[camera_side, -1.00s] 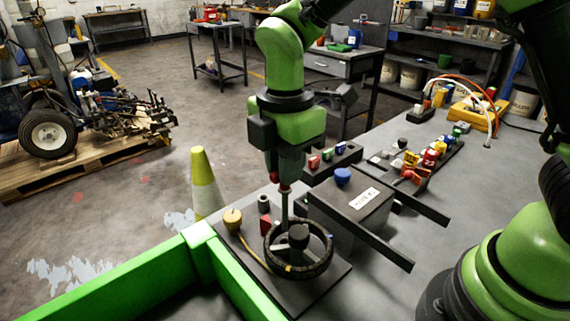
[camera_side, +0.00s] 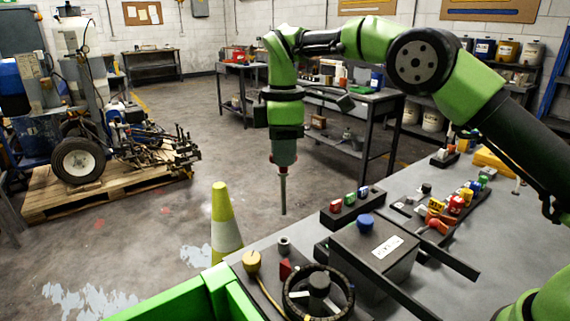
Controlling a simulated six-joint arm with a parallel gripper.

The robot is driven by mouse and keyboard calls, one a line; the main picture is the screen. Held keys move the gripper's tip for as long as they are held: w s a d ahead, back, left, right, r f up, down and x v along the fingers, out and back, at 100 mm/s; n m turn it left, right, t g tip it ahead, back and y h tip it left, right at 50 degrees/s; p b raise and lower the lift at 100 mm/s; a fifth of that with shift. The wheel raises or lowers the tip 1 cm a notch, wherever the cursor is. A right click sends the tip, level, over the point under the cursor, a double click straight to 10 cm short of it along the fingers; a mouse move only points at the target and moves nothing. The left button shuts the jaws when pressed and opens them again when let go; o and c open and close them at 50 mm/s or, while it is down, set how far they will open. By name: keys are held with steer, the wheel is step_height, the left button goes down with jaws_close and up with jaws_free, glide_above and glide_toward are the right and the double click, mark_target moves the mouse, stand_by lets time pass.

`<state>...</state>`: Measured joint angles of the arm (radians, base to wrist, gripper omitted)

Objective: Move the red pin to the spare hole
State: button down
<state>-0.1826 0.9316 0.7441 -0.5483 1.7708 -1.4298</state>
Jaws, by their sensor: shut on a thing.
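My gripper (camera_side: 283,168) is shut on the red pin (camera_side: 283,195). Only a little red shows at the jaws; a long grey shank hangs straight down below them. The pin's tip is in the air, clear of the plate, above and behind a small grey upright socket (camera_side: 284,246). The black ring-shaped wheel (camera_side: 292,292) with a dark hub (camera_side: 319,285) lies on the dark plate at the bottom. I cannot tell for sure which opening is the spare hole.
A yellow knob (camera_side: 251,261) and a small red piece (camera_side: 286,268) stand by the wheel. A dark box (camera_side: 365,262) with a blue knob (camera_side: 365,221) and a block with coloured buttons (camera_side: 351,207) are to the right. A striped cone (camera_side: 222,220) stands left, near the green frame (camera_side: 180,300).

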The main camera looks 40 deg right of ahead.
mark_target(284, 170)
steer(key=shift+w+d+f, duration=0.1)
steer(key=shift+w+f, duration=0.05)
steer(key=shift+f, duration=4.75)
steer(key=c, duration=0.7)
jaws_free()
steer(key=shift+r, duration=0.1)
steer(key=shift+r, duration=3.45)
